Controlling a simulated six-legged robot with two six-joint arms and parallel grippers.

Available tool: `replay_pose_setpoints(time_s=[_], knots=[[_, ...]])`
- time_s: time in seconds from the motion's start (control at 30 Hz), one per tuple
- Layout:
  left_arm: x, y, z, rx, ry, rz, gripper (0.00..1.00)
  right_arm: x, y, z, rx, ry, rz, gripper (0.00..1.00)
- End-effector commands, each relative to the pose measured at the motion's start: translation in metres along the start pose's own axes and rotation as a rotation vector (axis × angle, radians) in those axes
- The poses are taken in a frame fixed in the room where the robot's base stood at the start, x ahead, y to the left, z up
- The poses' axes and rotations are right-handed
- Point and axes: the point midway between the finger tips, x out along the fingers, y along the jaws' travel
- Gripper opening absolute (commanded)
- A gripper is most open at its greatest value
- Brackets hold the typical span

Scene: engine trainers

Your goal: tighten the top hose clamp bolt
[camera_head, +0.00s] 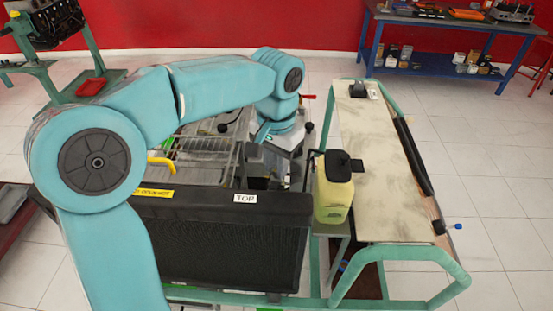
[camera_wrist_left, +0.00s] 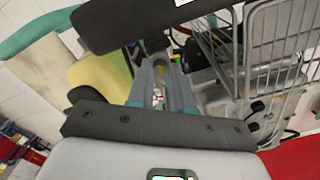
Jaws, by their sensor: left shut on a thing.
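My left arm comes in from the left in the head view and reaches over the black radiator (camera_head: 232,240), which carries a TOP label. My left gripper (camera_head: 258,160) points down just behind the radiator's top edge, left of the yellow tank (camera_head: 333,190). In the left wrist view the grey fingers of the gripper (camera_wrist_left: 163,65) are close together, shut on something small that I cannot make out. The radiator's top (camera_wrist_left: 130,20) lies just beyond the fingertips. The top hose clamp and its bolt are hidden or too small to tell. My right gripper is not in view.
A wire grille (camera_wrist_left: 270,50) stands close beside the fingers. A yellow lever (camera_head: 161,162) lies left of the gripper. The beige panel with a green tube frame (camera_head: 375,165) is at the right. A blue bench (camera_head: 450,25) stands at the back; tiled floor is clear at right.

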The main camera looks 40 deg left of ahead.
Motion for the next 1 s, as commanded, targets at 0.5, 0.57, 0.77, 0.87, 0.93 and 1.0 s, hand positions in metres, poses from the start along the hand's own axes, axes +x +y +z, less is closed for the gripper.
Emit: replay_pose_setpoints(time_s=[0.5, 0.57, 0.77, 0.87, 0.93, 1.0], knots=[[0.003, 0.001, 0.002, 0.489, -0.014, 0.005, 0.0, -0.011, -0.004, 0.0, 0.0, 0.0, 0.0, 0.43], [0.003, 0.001, 0.002, 0.546, -0.014, 0.005, 0.0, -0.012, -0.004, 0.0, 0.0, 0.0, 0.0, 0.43], [0.003, 0.001, 0.003, 0.723, -0.014, 0.006, 0.0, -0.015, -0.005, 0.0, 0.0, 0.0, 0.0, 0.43], [0.003, 0.001, 0.003, 0.799, -0.014, 0.006, 0.0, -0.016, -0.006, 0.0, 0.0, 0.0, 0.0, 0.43], [0.003, 0.0, 0.003, 0.848, -0.014, 0.007, 0.0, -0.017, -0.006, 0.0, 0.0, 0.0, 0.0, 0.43], [0.003, 0.0, 0.003, 0.89, -0.013, 0.007, 0.0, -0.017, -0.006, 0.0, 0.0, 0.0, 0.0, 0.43]])
